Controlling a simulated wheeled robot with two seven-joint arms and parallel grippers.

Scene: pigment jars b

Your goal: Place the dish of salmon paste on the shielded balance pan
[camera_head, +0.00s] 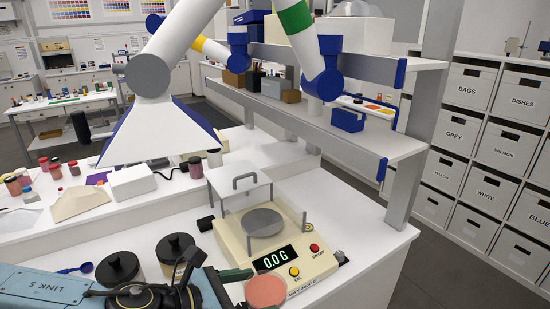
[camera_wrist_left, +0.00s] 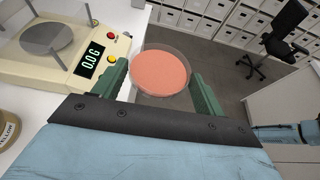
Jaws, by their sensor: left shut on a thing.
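The dish of salmon paste (camera_head: 265,290) is a clear round dish with a salmon-pink fill, low in the head view. My left gripper (camera_wrist_left: 160,85) has green fingers and is shut on the dish (camera_wrist_left: 160,72), one finger on each side. The dish is in front of the balance (camera_head: 283,255), near its display and buttons. The balance pan (camera_head: 263,222) is a grey disc, bare, with a clear shield around it and a handled lid on top. The display reads 0.0 G. The pan also shows at the upper left of the wrist view (camera_wrist_left: 47,38). My right gripper is out of view.
Two black-lidded jars (camera_head: 118,269) stand left of the balance. A white box (camera_head: 131,182), several small jars and a blue spoon (camera_head: 75,268) are further left. A shelf (camera_head: 350,125) runs behind the balance. The counter's right edge drops to the floor.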

